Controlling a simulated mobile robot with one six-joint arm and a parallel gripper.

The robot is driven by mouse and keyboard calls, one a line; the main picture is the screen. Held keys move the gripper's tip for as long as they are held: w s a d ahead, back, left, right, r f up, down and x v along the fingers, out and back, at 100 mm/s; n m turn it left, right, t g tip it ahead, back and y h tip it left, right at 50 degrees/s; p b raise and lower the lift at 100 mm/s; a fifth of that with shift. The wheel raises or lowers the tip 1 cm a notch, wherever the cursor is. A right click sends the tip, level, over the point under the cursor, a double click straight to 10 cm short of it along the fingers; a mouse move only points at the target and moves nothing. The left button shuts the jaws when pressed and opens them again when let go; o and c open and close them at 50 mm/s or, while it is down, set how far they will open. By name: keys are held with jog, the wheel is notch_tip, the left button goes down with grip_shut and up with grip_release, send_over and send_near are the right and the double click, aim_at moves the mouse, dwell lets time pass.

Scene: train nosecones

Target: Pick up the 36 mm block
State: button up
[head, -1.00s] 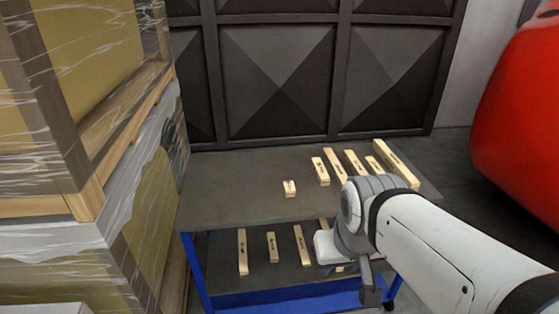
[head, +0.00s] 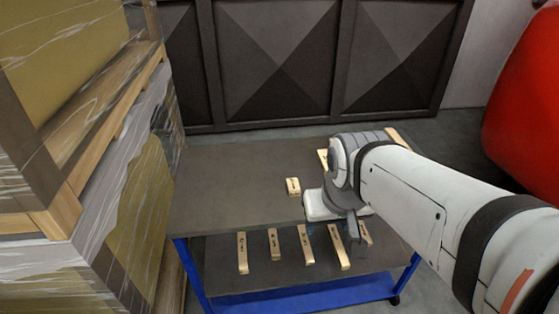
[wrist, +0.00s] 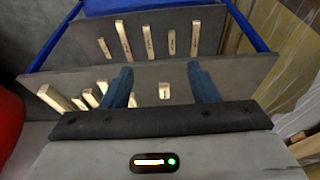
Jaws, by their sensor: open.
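A short wooden block (head: 293,187) stands alone on the cart's top shelf, left of the other blocks. It is the shortest, and I take it for the 36 mm block; its dark marking is too small to read. In the wrist view the short block (wrist: 165,91) shows between the two blue fingers, nearer the right one. My gripper (wrist: 160,68) is open and empty, its fingers apart from the block.
Longer blocks stand on the right of the top shelf (head: 225,185), partly behind my arm. Several blocks stand on the lower shelf (head: 222,280). Wrapped crates (head: 120,200) are close on the left. The top shelf's left part is clear.

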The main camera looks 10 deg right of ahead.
jog(key=shift+o, duration=0.6)
jog(key=w+d+f+b, duration=0.1)
jog(key=w+f+b, duration=0.3)
jog(key=w, duration=0.9)
jog(key=shift+f+t+b, duration=0.35)
jog(key=shift+f+t, duration=0.05)
jog(key=shift+f, duration=0.05)
jog(key=t+b, duration=0.2)
jog(key=b, duration=0.4)
send_near(293, 184)
jog(key=w+f, duration=0.2)
jog(key=x, duration=0.7)
jog(key=shift+s+f, duration=0.2)
jog(key=shift+f, duration=0.25)
jog(key=c, duration=1.1)
